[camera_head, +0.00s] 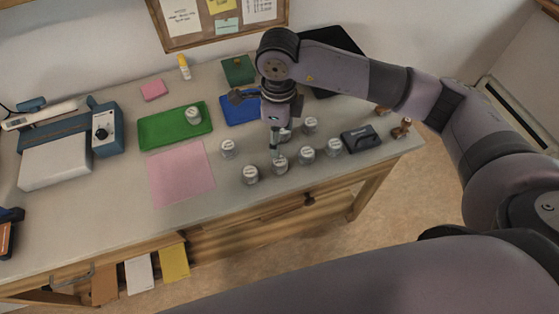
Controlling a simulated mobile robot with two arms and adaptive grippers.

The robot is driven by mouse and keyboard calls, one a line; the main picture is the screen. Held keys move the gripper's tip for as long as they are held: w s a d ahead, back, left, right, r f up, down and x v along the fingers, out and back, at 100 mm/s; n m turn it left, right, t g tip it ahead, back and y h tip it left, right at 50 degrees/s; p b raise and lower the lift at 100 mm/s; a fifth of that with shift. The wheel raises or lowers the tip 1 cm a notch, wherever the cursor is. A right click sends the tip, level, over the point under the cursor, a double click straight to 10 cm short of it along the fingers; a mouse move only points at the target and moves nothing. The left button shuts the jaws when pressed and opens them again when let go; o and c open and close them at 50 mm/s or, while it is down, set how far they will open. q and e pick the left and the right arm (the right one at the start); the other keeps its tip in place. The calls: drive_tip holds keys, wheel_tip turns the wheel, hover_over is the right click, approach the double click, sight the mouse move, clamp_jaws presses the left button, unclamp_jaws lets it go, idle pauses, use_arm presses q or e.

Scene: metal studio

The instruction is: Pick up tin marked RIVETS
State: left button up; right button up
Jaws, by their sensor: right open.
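Several small grey tins with pale lids stand on the workbench. A front row holds one tin (251,175), a second (280,166), a third (307,156) and others to the right. One tin (228,149) stands behind the row on the left, and another (193,116) is on the green tray. The lid labels are too small to read, so I cannot tell which is marked RIVETS. My right gripper (275,152) is open and points down just behind the second tin; I cannot tell whether it touches it. It partly hides a tin (287,135) behind. My left gripper is not in view.
The green tray (160,132), a pink sheet (181,174) and a blue tray (232,112) lie on the workbench (112,210). A dark block (360,138) stands beside the right-hand tins. A blue-and-white machine (70,150) is at left. The front left surface is clear.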

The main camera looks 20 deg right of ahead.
sight(279, 161)
wheel_tip(279, 161, down, 6)
drive_tip(key=shift+f+p, duration=0.25)
drive_tip(key=shift+p, duration=0.35)
wheel_tip(279, 161, down, 4)
drive_tip(key=shift+s+p, duration=0.1)
drive_tip(key=shift+p, duration=0.8)
drive_tip(key=shift+f, duration=0.65)
drive_tip(key=shift+c, duration=0.5)
drive_tip(key=c, duration=1.2)
drive_tip(key=shift+o, duration=0.2)
drive_tip(key=shift+r, duration=0.1)
